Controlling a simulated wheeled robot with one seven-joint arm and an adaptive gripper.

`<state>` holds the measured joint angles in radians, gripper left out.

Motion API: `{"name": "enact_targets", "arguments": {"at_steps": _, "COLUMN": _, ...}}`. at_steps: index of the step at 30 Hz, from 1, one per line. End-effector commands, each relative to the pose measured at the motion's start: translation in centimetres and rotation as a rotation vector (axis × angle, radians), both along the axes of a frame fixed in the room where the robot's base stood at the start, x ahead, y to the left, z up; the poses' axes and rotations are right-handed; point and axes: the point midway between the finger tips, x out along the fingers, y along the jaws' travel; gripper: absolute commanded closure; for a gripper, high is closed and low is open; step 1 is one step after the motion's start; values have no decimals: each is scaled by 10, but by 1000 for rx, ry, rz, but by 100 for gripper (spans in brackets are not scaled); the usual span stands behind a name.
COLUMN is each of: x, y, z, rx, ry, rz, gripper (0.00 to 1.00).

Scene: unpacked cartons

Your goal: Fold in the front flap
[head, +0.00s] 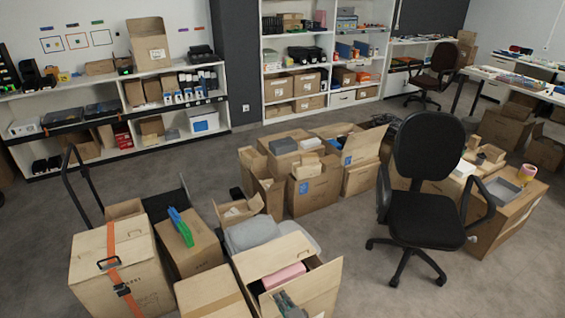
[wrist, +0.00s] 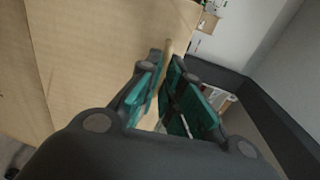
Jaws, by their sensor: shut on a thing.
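An open carton (head: 254,264) stands at the bottom middle of the head view, its flaps spread and a pink thing (head: 284,276) inside. My gripper (head: 286,299) is at the near side of this carton, by the bottom edge of the picture. In the wrist view a broad cardboard flap (wrist: 95,60) fills the upper left. Its edge runs down between the teal pads of my gripper (wrist: 168,92), which is shut on it. The lower part of the flap is hidden behind the finger and the gripper body.
A closed carton with an orange strap (head: 118,270) stands at the left. A carton with green and blue things (head: 190,250) is beside it. A black office chair (head: 428,190) stands at the right. Floor is free at the lower right.

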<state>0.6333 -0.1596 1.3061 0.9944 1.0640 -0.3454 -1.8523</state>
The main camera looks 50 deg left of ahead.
Motion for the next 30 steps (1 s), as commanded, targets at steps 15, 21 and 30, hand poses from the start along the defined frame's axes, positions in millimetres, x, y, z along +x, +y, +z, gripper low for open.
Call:
{"name": "enact_targets", "arguments": {"at_steps": 15, "x": 7, "y": 2, "z": 9, "rx": 11, "ry": -5, "rz": -7, "gripper": 72}}
{"name": "enact_targets", "arguments": {"at_steps": 21, "x": 6, "y": 1, "z": 6, "rx": 7, "ry": -4, "rz": -6, "gripper": 72}}
{"name": "enact_targets", "arguments": {"at_steps": 30, "x": 2, "y": 0, "z": 4, "rx": 6, "ry": -2, "rz": -3, "gripper": 72}}
